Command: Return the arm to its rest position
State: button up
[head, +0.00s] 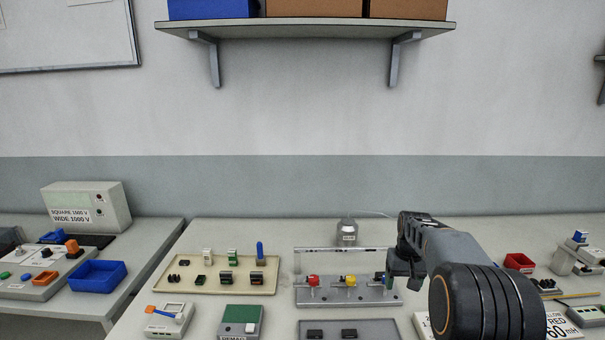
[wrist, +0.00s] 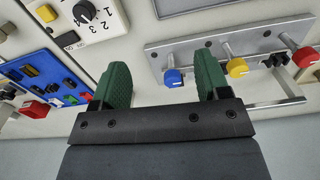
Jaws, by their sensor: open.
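My gripper (wrist: 162,75) shows in the wrist view with its two green fingers wide apart and nothing between them. In the head view my arm (head: 440,250) reaches in from the lower right over the table. Its end (head: 398,266) is beside the right end of the grey fixture (head: 330,298) with red, yellow and blue knobs. In the wrist view that fixture (wrist: 200,52) lies beyond the fingers, with the blue knob (wrist: 173,77) near the right finger. I cannot tell the exact gap between them.
A beige tray (head: 190,284) with connectors stands left of the fixture, and a blue bin (head: 97,276) is on the left table. A small red bin (head: 518,262) is at the right. A shelf (head: 300,30) hangs on the wall; the space below it is clear.

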jog(key=s+a+r+t, duration=0.1)
jog(key=s+a, duration=0.2)
jog(key=s, duration=0.5)
jog(key=s+a+r+t, duration=0.2)
jog(key=s+a, duration=0.2)
jog(key=s, duration=0.4)
jog(key=s+a+r+n+t, duration=0.1)
jog(key=s+a, duration=0.3)
jog(key=s, duration=0.4)
jog(key=shift+s+r, duration=0.35)
jog(key=shift+r, duration=0.2)
